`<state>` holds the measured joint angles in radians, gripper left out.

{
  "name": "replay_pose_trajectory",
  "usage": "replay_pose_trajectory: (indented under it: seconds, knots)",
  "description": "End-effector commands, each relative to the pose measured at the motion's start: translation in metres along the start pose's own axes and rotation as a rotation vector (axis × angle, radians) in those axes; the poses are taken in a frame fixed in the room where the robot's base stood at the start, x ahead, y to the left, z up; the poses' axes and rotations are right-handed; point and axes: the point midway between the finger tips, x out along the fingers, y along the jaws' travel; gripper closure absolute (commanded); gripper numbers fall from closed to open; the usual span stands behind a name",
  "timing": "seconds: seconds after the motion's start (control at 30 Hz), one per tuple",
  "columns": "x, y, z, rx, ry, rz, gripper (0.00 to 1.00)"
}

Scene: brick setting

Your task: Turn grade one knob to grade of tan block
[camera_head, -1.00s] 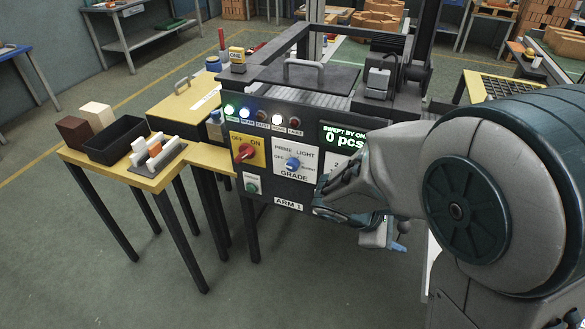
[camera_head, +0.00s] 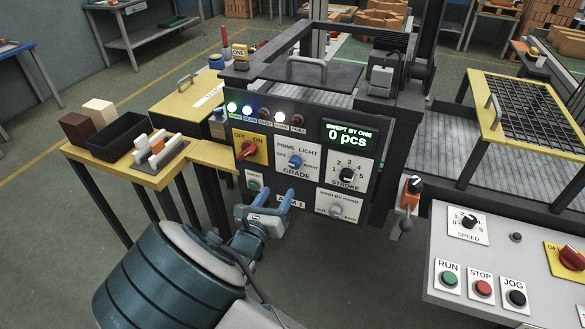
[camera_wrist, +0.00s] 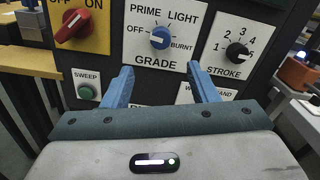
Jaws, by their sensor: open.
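The blue grade knob (camera_head: 295,161) is on the black ARM 1 panel under the ONE sign (camera_head: 239,53). Its plate reads OFF, PRIME, LIGHT and BURNT; it also shows in the wrist view (camera_wrist: 160,37), with its white mark seemingly towards the upper left. My gripper (camera_head: 272,198) is open and empty, below and in front of the knob. In the wrist view its blue fingers (camera_wrist: 160,68) stand apart below the grade plate, not touching the knob. On the yellow side table, a cream block (camera_head: 98,112) stands by a brown block (camera_head: 75,127); which block is tan is unclear.
The red OFF/ON knob (camera_head: 247,150) is left of the grade knob, the black stroke knob (camera_head: 346,174) right. A green sweep button (camera_wrist: 86,91) is below left. A black tray (camera_head: 118,142) is on the side table. A control desk (camera_head: 450,258) stands at right.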

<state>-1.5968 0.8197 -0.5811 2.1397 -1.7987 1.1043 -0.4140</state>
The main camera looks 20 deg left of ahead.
Motion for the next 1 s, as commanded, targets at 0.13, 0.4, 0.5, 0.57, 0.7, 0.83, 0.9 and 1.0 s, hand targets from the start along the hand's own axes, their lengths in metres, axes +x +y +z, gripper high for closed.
replay_pose_trajectory:
  seconds: [0.13, 0.4, 0.5, 0.57, 0.7, 0.83, 0.9, 1.0]
  knots:
    - [0.033, -0.002, 0.000, 0.000, 0.001, -0.006, 0.47]
    - [0.087, -0.002, 0.000, 0.001, 0.002, -0.005, 0.47]
    - [0.101, -0.002, 0.000, 0.002, 0.001, -0.004, 0.47]
    - [0.106, -0.002, -0.001, 0.002, 0.003, -0.004, 0.47]
    - [0.114, -0.001, 0.000, 0.003, 0.002, -0.003, 0.47]
    - [0.115, -0.001, 0.000, 0.003, 0.002, -0.003, 0.47]
    - [0.115, -0.001, 0.000, 0.003, 0.002, -0.003, 0.47]
    - [0.115, -0.001, 0.000, 0.003, 0.002, -0.003, 0.52]
